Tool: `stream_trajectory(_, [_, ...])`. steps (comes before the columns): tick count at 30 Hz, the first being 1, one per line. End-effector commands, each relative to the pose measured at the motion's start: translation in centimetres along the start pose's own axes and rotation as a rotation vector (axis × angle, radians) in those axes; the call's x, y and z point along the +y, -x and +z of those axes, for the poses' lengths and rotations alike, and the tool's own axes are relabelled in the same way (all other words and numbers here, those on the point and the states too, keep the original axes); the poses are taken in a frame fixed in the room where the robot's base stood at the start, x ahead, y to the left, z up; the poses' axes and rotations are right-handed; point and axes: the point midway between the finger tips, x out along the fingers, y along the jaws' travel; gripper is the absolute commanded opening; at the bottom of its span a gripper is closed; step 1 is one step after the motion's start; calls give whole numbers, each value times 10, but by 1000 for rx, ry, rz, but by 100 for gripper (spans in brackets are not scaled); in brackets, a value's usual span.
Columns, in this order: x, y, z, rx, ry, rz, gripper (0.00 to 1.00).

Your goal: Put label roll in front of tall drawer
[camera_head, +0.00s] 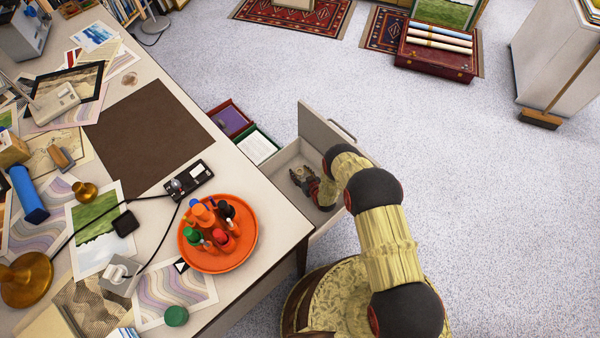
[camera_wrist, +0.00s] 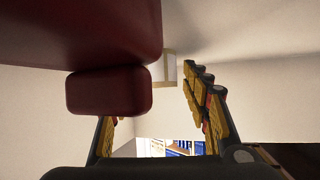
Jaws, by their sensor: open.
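The tall drawer (camera_head: 325,123) stands pulled out from the desk's right side, with its front panel and handle toward the back right. My gripper (camera_head: 303,180) reaches down into the open drawer from the right. In the wrist view my gripper (camera_wrist: 155,118) is open; the right finger shows well, and a dark red shape hides much of the left one. A small whitish, tan-edged cylinder (camera_wrist: 169,67), possibly the label roll, is ahead, near the right fingertip and seemingly apart from it. I cannot make out a label roll for sure in the head view.
The desk (camera_head: 262,207) holds an orange tray (camera_head: 220,262) with several bottles near its right edge, plus a black device (camera_head: 188,180) and prints. Purple and green boxes (camera_head: 229,118) are on the floor behind the drawer. Carpet (camera_head: 440,140) to the right is clear.

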Motion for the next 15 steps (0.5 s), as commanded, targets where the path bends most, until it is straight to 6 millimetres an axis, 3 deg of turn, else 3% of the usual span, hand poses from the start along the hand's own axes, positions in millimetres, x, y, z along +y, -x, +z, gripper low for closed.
stream_trajectory(9, [0,1,-2,0,0,0,48])
stream_trajectory(15, [1,31,-5,-2,-2,1,48])
